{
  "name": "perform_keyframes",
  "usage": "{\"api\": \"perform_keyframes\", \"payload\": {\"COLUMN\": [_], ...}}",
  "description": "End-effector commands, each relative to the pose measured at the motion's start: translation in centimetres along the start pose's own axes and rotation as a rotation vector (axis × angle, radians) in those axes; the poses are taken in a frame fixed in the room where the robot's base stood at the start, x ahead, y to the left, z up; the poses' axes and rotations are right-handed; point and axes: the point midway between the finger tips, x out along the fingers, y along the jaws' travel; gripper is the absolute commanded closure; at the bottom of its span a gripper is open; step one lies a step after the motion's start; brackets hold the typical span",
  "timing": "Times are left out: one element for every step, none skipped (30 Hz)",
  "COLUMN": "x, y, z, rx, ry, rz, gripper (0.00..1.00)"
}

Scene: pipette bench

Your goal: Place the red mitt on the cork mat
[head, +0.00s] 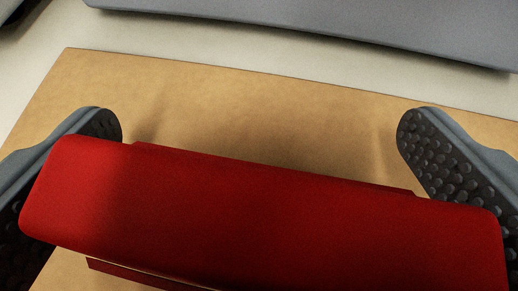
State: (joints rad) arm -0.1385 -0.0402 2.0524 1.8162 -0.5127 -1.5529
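The red mitt (260,215) fills the lower half of the head view as a broad red block with rounded ends, tilted slightly down to the right. Narrower red edges show behind and below its wide top. My gripper (260,128) has its two dark, dimpled fingers far apart, one at each end of the mitt. The mitt's ends hide the lower parts of both fingers, so I cannot tell whether the pads press on it. The tan cork mat (235,100) lies beneath the mitt and fingers. Whether the mitt touches the mat is hidden.
A pale bench top (45,45) shows beyond the mat's far edge. A large grey object (320,22) spans the top, and part of a dark object (12,10) shows in the top left corner. The strip of mat behind the mitt is bare.

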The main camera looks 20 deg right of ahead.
Motion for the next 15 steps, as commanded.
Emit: {"api": "perform_keyframes", "payload": {"x": [0.0, -0.1, -0.2, -0.5, -0.7, -1.1, -1.5, -1.9, -2.6, -3.1, -3.7, -4.4, -5.0, -5.5, -6.2], "y": [0.0, 0.0, 0.0, 0.0, 0.0, 0.0, 0.0, 0.0, 0.0, 0.0, -0.1, -0.1, 0.0, 0.0, -0.1], "z": [-0.1, -0.2, -0.3, -0.3, -0.3, -0.3, -0.3, -0.3, -0.3, -0.3, -0.3, -0.3, -0.3, -0.3, -0.3], "rx": [0.000, 0.001, 0.001, 0.001, 0.002, 0.002, 0.001, 0.000, 0.001, 0.001, 0.002, 0.001, 0.001, 0.002, 0.002], "ry": [0.000, 0.001, 0.001, 0.001, 0.001, 0.001, 0.001, 0.001, 0.002, 0.002, 0.002, 0.002, 0.003, 0.002, 0.002], "rz": [0.000, 0.000, -0.001, -0.001, -0.001, -0.002, -0.002, -0.002, -0.001, -0.002, -0.003, -0.003, -0.003, -0.002, -0.003], "gripper": [0.00, 0.00, 0.00, 0.00, 0.00, 0.00, 0.00, 0.00, 0.00, 0.00, 0.00, 0.00, 0.00, 0.00, 0.00]}}
